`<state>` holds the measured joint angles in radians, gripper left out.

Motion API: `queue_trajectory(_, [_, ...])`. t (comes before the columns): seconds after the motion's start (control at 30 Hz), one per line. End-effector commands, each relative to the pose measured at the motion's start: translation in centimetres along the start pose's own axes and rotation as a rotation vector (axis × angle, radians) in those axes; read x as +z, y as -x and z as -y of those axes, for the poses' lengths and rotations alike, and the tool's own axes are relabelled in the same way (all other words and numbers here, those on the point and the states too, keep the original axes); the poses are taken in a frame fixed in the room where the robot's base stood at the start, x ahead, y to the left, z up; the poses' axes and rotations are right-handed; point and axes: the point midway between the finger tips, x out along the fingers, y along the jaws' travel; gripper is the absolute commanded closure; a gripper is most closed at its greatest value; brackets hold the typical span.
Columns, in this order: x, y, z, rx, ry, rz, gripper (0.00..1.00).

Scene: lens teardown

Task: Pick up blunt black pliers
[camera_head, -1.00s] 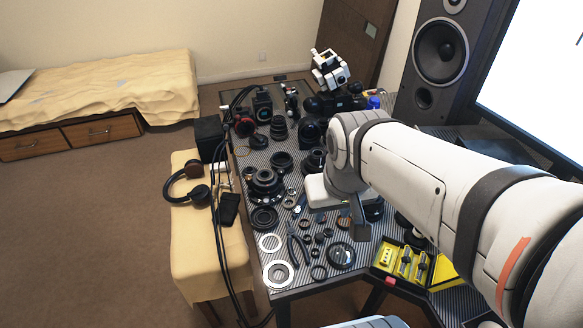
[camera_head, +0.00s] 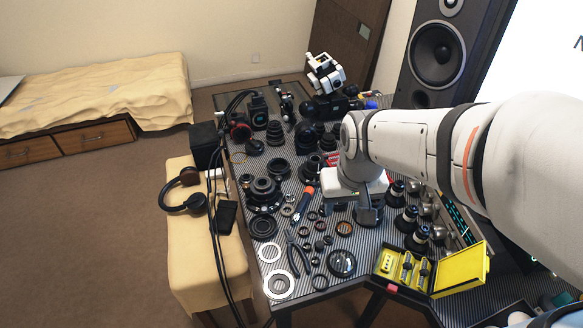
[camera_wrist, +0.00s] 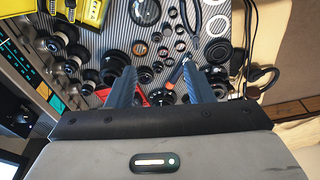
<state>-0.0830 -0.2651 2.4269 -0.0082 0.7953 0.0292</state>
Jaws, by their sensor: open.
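The black pliers (camera_head: 298,256) lie on the striped table near its front left corner, beside white rings and small lens parts. In the wrist view, the pliers (camera_wrist: 189,16) show at the top, partly cut off by the picture edge, with their legs spread. My gripper (camera_head: 368,207) is over the right-middle part of the table, apart from the pliers. In the wrist view, the fingers of my gripper (camera_wrist: 160,82) are spread with nothing held between them. The pliers are beyond the fingertips, toward the top of that view.
An orange-and-black screwdriver (camera_head: 302,204) lies left of my gripper. Black lens parts (camera_head: 264,194) crowd the table. A black lens ring (camera_head: 341,263) lies right of the pliers. An open yellow case (camera_head: 459,272) is at the front right. A yellow bench (camera_head: 205,245) stands at left.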

Motion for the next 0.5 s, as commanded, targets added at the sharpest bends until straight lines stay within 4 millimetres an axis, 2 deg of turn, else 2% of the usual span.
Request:
queue_trajectory(0.03, [-1.3,-1.4,0.7,-0.004,0.021,0.027,0.53])
queue_trajectory(0.2, [-4.8,-6.3,3.1,-0.013,0.083,0.079,0.53])
queue_trajectory(0.3, [-6.2,-9.6,4.7,-0.017,0.119,0.108,0.53])
queue_trajectory(0.5, [-7.6,-16.0,7.7,-0.020,0.179,0.157,0.53])
